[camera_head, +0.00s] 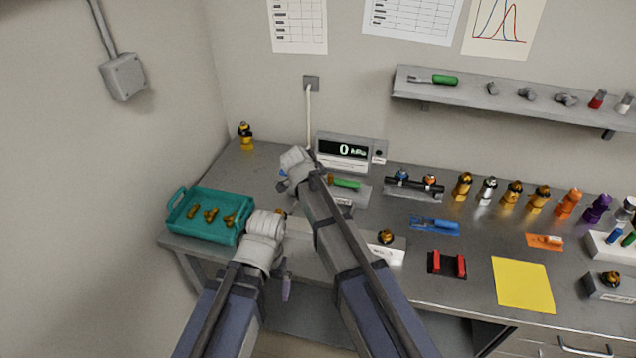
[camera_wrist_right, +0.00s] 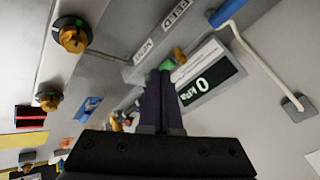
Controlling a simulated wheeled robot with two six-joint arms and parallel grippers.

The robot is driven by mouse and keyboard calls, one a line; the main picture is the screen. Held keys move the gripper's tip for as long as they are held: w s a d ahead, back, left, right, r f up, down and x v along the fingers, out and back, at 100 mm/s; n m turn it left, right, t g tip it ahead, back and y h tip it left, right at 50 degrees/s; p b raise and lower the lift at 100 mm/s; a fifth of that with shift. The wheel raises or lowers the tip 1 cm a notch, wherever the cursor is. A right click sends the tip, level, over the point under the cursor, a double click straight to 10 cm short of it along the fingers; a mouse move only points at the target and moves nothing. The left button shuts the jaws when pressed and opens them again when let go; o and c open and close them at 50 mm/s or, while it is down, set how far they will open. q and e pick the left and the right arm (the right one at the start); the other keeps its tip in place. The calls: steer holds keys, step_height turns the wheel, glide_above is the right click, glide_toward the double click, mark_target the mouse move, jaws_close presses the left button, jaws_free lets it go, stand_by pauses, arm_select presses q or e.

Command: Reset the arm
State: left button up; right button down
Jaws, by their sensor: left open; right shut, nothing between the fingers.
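My left arm comes in from the lower left in the head view. Its grey wrist is beside the right end of the teal tray, and its dark purple fingers (camera_head: 286,288) hang down in front of the table's front edge. The left gripper is open with nothing seen in it. My right arm reaches up the middle, its grey wrist in front of the pressure display (camera_head: 344,150). The right gripper's fingers (camera_wrist_right: 160,75) are shut and empty in the right wrist view, pointing toward that display (camera_wrist_right: 208,86). In the head view the right fingers are hidden.
The teal tray (camera_head: 198,232) holds several brass fittings at the left. A brass-knobbed block (camera_head: 392,250), red-ended holder (camera_head: 447,264) and yellow sheet (camera_head: 523,284) sit rightward. Several coloured fittings stand along the back.

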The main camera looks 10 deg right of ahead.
steer(key=s+d+f+n+g+y, duration=0.25)
steer(key=s+n, duration=0.55)
steer(key=s, duration=0.4)
steer(key=s+d+f+n+g+y, duration=0.1)
steer(key=s+d+f+n+g, duration=0.2)
steer(key=s+n, duration=0.7)
steer(key=s+a+r+n, duration=0.1)
steer(key=s+a, duration=0.8)
steer(key=a, duration=0.1)
steer(key=shift+a+r+g+h, duration=0.15)
steer(key=shift+g+h, duration=0.2)
steer(key=shift+g, duration=0.1)
